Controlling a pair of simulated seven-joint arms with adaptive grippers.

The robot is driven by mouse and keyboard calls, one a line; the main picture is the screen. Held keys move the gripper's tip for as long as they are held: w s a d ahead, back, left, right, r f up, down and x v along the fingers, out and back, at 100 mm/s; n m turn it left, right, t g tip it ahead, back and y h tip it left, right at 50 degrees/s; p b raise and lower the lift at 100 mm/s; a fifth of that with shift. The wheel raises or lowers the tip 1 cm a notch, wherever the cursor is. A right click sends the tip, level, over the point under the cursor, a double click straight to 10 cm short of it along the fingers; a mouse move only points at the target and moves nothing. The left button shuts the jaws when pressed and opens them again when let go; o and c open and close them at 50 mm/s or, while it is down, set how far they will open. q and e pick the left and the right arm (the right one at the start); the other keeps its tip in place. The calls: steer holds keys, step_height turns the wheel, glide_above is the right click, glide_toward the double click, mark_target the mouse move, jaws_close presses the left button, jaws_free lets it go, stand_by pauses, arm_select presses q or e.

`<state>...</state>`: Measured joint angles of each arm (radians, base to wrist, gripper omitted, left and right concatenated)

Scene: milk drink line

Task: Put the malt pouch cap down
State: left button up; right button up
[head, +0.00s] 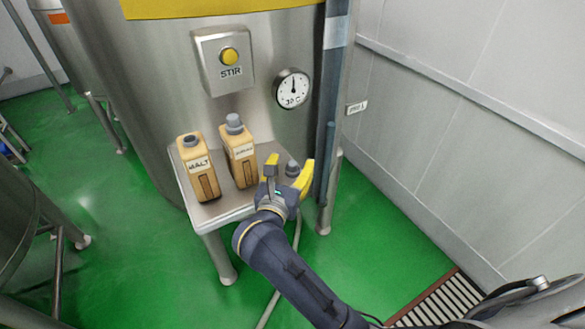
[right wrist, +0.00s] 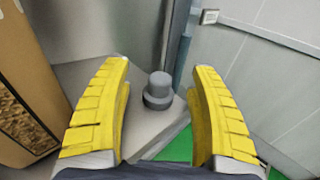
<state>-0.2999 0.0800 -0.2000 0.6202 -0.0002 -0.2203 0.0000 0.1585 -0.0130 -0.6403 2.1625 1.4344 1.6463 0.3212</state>
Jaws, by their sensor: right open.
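The malt pouch (head: 199,170) stands upright on the small metal shelf (head: 222,211), its short dark spout bare on top. A grey cap (head: 292,168) sits at the shelf's right end, and it also shows in the right wrist view (right wrist: 158,92), standing on the metal surface. My right gripper (head: 288,168) is open, with its yellow fingers on either side of the cap and apart from it; in the right wrist view (right wrist: 163,85) the cap is between and beyond the fingertips. My left gripper is not in view.
A second tan pouch (head: 239,154) with a grey cap on it stands beside the malt pouch. Behind the shelf is a steel tank with a STIR button box (head: 224,60) and a dial (head: 292,89). A metal post (head: 325,160) rises close to the right of the gripper.

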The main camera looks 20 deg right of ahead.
steer(key=shift+w+d, duration=0.25)
steer(key=shift+w, duration=0.1)
steer(key=c, duration=1.1)
steer(key=shift+f, duration=0.1)
